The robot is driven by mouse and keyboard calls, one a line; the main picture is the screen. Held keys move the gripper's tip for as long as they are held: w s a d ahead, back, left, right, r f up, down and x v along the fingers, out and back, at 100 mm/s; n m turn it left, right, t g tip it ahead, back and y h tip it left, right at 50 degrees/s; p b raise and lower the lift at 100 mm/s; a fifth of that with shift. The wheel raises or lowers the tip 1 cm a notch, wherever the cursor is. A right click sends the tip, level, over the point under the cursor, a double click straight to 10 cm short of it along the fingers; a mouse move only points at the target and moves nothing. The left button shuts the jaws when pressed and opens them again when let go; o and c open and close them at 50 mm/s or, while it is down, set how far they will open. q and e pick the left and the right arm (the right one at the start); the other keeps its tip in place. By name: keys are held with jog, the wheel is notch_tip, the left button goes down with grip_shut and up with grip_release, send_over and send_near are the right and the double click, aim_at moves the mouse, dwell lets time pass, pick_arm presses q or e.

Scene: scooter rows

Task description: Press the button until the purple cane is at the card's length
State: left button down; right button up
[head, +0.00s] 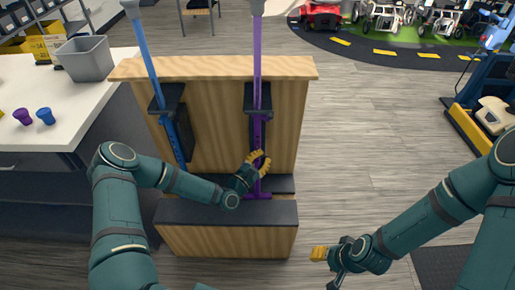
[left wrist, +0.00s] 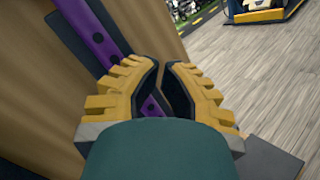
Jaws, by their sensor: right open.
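The purple cane (head: 257,60) stands upright at the right of a wooden stand (head: 210,68), its upper end at the picture's top edge. Its lower tube has a row of holes and also shows in the left wrist view (left wrist: 97,36). My left gripper (head: 261,164) is at this lower tube. In the left wrist view its yellow fingers (left wrist: 161,75) are close together with a narrow gap, and purple shows between them; whether they grip it is unclear. The button is not distinguishable. I cannot make out a card. My right gripper (head: 325,258) is open, away from the stand.
A blue cane (head: 144,50) leans in the stand's left side. A black-topped wooden ledge (head: 228,212) runs along the stand's front. A white table (head: 85,105) with a grey bin (head: 85,60) and cups is at left. Open floor (head: 375,130) lies to the right.

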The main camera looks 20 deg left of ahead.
pick_arm(q)
jog(key=shift+w, duration=0.1)
dwell(0.3)
jog(key=shift+w+a, duration=0.1)
jog(key=shift+w, duration=0.2)
jog(key=shift+w+a+r, duration=0.1)
jog(key=shift+w+a, duration=0.15)
jog(key=shift+w, duration=0.4)
dwell(1.1)
jog(key=shift+s, duration=0.15)
jog(key=shift+s+d, duration=0.3)
jog(key=shift+s, duration=0.55)
jog(key=s, duration=0.1)
jog(key=s+d, duration=0.1)
jog(key=s, duration=0.2)
jog(key=shift+s+d, duration=0.25)
jog(key=shift+s, duration=0.15)
